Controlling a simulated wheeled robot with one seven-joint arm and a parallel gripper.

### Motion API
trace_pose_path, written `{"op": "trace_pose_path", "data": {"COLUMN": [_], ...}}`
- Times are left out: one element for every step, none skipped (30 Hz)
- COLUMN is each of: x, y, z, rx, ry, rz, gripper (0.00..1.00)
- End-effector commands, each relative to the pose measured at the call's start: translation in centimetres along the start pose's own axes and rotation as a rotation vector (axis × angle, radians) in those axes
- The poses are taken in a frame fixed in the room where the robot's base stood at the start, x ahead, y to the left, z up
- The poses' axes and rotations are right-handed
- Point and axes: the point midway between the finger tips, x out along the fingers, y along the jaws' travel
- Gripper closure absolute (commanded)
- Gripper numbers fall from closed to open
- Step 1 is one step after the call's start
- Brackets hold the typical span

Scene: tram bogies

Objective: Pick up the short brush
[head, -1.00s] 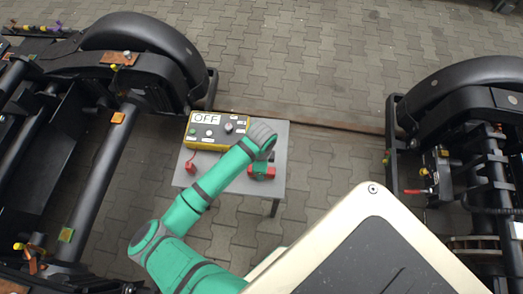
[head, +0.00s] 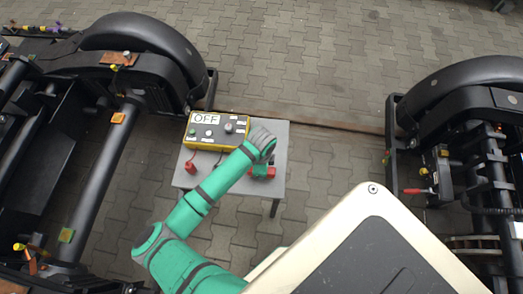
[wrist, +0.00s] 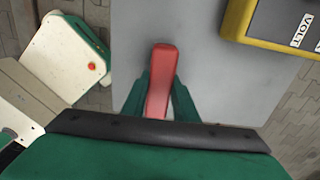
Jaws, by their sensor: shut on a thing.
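The short brush (wrist: 160,80) shows in the wrist view as a slim red body standing out between my fingers, with grey tabletop behind it. No bristles can be made out. My gripper (wrist: 161,92) has a green finger against each side of it and is shut on it. In the head view a bit of red (head: 263,173) shows below my wrist, over the right part of the small grey table (head: 226,180). My wrist covers most of the gripper there. I cannot tell whether the brush touches the tabletop.
A yellow-edged control box (head: 217,130) reading OFF stands on the table's back left. A small red object (head: 190,167) with a cord lies before it. Black bogies stand left (head: 150,40) and right (head: 470,75). A red-handled tool (head: 415,191) is at the right one.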

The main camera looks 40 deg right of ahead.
Motion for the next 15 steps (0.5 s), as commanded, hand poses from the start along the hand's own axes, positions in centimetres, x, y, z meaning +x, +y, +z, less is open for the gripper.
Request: {"op": "trace_pose_path", "data": {"x": [-0.3,-0.5,-0.8,-1.1,-1.4,-1.9,-2.4,-2.8,-3.6,-4.2,-4.8,-5.8,-6.6,-7.3,-8.4], "y": [0.0,-0.1,-0.1,-0.1,-0.1,-0.1,-0.1,-0.1,-0.1,-0.1,-0.1,-0.1,-0.1,-0.1,-0.1], "z": [0.0,0.0,0.0,0.0,0.0,0.0,0.0,0.0,0.0,-0.1,0.0,0.0,0.0,0.0,-0.1], "rx": [0.001,0.001,0.001,0.0,0.0,0.001,0.002,0.002,0.003,0.003,0.003,0.003,0.003,0.003,0.005], "ry": [0.0,0.0,0.0,0.0,-0.001,-0.001,-0.001,-0.001,0.0,0.0,-0.001,-0.001,-0.001,-0.001,-0.001], "rz": [-0.001,-0.002,-0.002,-0.001,-0.001,-0.002,-0.003,-0.003,-0.003,-0.004,-0.004,-0.005,-0.004,-0.005,-0.004], "gripper": [0.98,0.98,0.98,0.98,0.98,0.98,0.98,0.98,0.98,0.98,0.98,0.98,0.98,0.98,0.98]}}
